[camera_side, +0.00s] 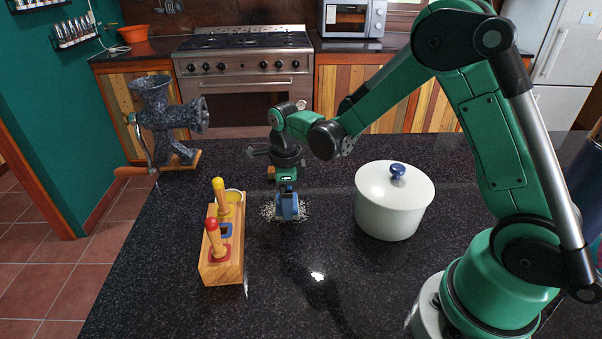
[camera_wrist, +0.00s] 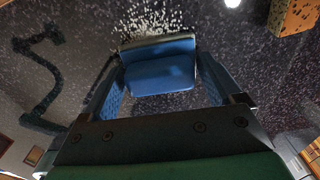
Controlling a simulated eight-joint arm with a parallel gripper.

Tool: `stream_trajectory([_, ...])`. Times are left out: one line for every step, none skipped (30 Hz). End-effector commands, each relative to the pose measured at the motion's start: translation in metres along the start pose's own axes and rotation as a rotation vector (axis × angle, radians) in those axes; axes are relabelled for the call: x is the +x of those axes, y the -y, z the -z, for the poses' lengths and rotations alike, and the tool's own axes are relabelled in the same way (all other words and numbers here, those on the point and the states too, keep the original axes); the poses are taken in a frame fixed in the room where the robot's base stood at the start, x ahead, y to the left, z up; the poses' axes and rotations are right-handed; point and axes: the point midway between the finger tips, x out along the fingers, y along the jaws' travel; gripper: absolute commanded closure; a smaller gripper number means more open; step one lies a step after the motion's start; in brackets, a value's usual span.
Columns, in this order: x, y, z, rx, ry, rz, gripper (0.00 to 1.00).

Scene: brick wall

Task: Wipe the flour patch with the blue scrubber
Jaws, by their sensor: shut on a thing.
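The blue scrubber (camera_side: 287,207) is in my gripper (camera_side: 287,190), at the flour patch (camera_side: 268,211) on the dark counter. In the wrist view the scrubber (camera_wrist: 160,66) sits between the two fingers of my gripper (camera_wrist: 165,85). The gripper is shut on it. The flour patch (camera_wrist: 150,20) shows as white specks just beyond the scrubber there. In the side view white specks show on both sides of the scrubber, and the part under it is hidden. I cannot tell whether the scrubber's underside touches the counter.
A wooden block with red and yellow pegs (camera_side: 222,250) stands just left of the flour. A white lidded pot (camera_side: 392,215) stands to the right. A grey grinder (camera_side: 165,120) is at the back left. The counter in front of the flour is clear.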

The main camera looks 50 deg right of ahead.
Motion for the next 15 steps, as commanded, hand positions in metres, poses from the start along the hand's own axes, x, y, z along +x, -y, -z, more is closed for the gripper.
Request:
stream_trajectory([0.0, -0.001, -0.005, -0.003, 0.0, 0.0, 0.64])
stream_trajectory([0.001, 0.0, -0.008, -0.003, 0.0, 0.0, 0.64])
stream_trajectory([0.002, 0.0, -0.011, -0.003, 0.0, 0.0, 0.64])
stream_trajectory([0.003, 0.0, -0.014, -0.002, 0.0, 0.0, 0.64])
stream_trajectory([0.001, 0.0, -0.017, -0.002, 0.0, 0.0, 0.64])
stream_trajectory([0.001, 0.0, -0.021, -0.003, 0.0, 0.0, 0.64])
stream_trajectory([0.001, 0.0, -0.023, -0.003, 0.0, 0.0, 0.64])
stream_trajectory([0.002, 0.0, -0.026, -0.003, 0.0, 0.0, 0.64])
stream_trajectory([0.003, 0.0, -0.029, -0.002, 0.0, 0.0, 0.64])
stream_trajectory([0.0, -0.001, -0.032, -0.002, 0.0, 0.0, 0.64])
stream_trajectory([0.0, 0.0, -0.035, -0.002, 0.0, 0.0, 0.64])
stream_trajectory([0.001, 0.0, -0.039, -0.003, 0.0, 0.0, 0.64])
stream_trajectory([0.002, 0.0, -0.041, -0.003, 0.0, 0.0, 0.64])
stream_trajectory([0.002, 0.0, -0.044, -0.002, 0.0, 0.0, 0.64])
stream_trajectory([0.002, 0.0, -0.048, -0.002, 0.0, 0.0, 0.64])
